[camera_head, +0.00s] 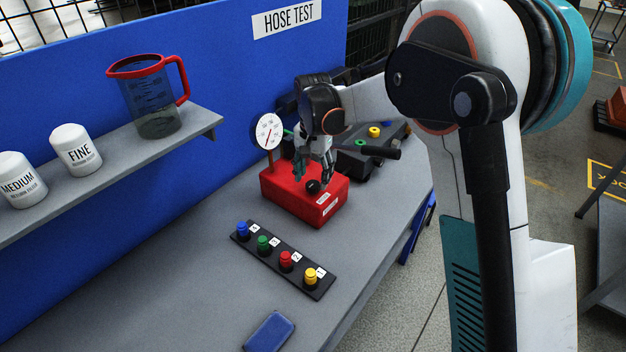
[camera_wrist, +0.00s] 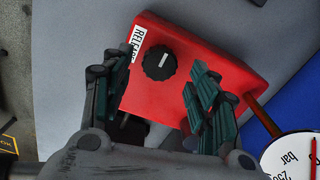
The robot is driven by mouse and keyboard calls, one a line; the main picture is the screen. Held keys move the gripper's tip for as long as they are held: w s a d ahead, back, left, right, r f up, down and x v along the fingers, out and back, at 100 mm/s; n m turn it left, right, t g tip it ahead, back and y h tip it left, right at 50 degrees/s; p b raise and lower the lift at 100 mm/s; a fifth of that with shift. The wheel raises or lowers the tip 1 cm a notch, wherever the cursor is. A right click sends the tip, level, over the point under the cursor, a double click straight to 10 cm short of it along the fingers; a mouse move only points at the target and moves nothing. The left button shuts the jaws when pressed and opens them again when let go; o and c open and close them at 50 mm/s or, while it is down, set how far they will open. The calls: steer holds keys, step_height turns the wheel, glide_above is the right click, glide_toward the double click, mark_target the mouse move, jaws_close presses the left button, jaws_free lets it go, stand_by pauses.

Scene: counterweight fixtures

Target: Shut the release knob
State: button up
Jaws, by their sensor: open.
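The release knob (camera_wrist: 160,62) is a black ribbed round knob with a white pointer line, on top of a red box (camera_wrist: 215,48). A "RELEASE" label (camera_wrist: 137,42), partly hidden by a finger, lies beside it. In the head view the knob (camera_head: 313,187) sits near the front of the red box (camera_head: 283,207). My gripper (camera_wrist: 160,75) is open, with one finger on each side of the knob in the wrist view. In the head view my gripper (camera_head: 313,172) is above the box, close to the knob. I cannot tell whether the fingers touch it.
A white dial gauge (camera_head: 268,131) stands on the box's back left. A dark device with colored caps (camera_head: 365,155) is behind. A black strip with several colored buttons (camera_head: 283,262) and a blue block (camera_head: 269,331) lie in front. A shelf (camera_head: 120,165) holds a jug and jars.

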mark_target(314, 184)
step_height(314, 184, up, 10)
steer(key=shift+f, duration=0.25)
steer(key=s+d+r+n+t+b, duration=0.1)
steer(key=s+d+r+t, duration=0.1)
steer(key=s+d+r, duration=0.35)
steer(key=s+d+r+n+t, duration=0.2)
steer(key=s+d, duration=0.5)
steer(key=s, duration=0.3)
steer(key=s+d+f+t, duration=0.1)
steer(key=s+d+f, duration=0.1)
steer(key=s, duration=0.3)
steer(key=s+d+f+n+t+b, duration=0.1)
steer(key=s+d+f, duration=0.1)
steer(key=s, duration=0.3)
steer(key=s+d+f+n+t, duration=0.1)
steer(key=s+d+f, duration=0.1)
steer(key=s, duration=0.3)
steer(key=shift+s+d+f, duration=0.3)
steer(key=shift+s+d, duration=0.05)
steer(key=shift+d, duration=0.15)
